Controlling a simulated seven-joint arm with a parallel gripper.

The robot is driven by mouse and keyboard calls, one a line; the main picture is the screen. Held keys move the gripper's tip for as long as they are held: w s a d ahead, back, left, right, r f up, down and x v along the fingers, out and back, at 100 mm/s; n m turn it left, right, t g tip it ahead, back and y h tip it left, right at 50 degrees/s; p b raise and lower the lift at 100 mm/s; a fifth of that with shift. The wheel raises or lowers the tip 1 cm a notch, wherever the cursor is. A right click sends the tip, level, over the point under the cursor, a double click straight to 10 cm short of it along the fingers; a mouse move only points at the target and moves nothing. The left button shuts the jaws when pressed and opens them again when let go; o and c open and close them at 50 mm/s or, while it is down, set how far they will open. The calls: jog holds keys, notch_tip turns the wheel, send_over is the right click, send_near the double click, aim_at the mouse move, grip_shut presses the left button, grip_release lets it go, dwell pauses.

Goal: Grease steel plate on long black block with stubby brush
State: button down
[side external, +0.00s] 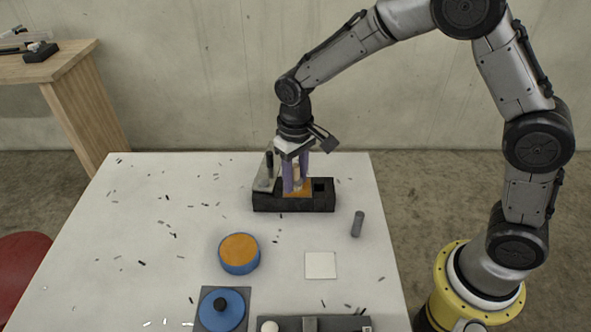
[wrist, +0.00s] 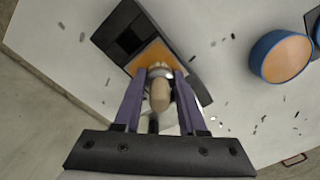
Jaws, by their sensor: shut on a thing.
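The long black block (side external: 265,201) lies near the far edge of the white table; it also shows in the wrist view (wrist: 118,22). A square patch on its top, where the plate sits, looks orange (side external: 306,192), also in the wrist view (wrist: 143,58); no bare steel is clear there. My gripper (side external: 296,180) points down over the block, its purple fingers shut on the stubby brush (wrist: 160,92). The brush's pale wooden handle points up toward the wrist camera. Its bristles are at the orange patch, mostly hidden; contact is hard to tell.
A blue tin of orange grease (side external: 239,254) stands open nearer the front. Its blue lid (side external: 221,309) rests on a grey square. A white square (side external: 320,265), a grey cylinder (side external: 357,224) and a dark tray (side external: 288,325) lie rightward. A grey upright piece (side external: 263,180) adjoins the block. Dark slivers litter the table.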

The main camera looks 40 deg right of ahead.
jog(key=shift+s+a, duration=1.1)
jog(key=shift+s, duration=0.1)
notch_tip(320, 180, up, 8)
jog(key=shift+r, duration=0.1)
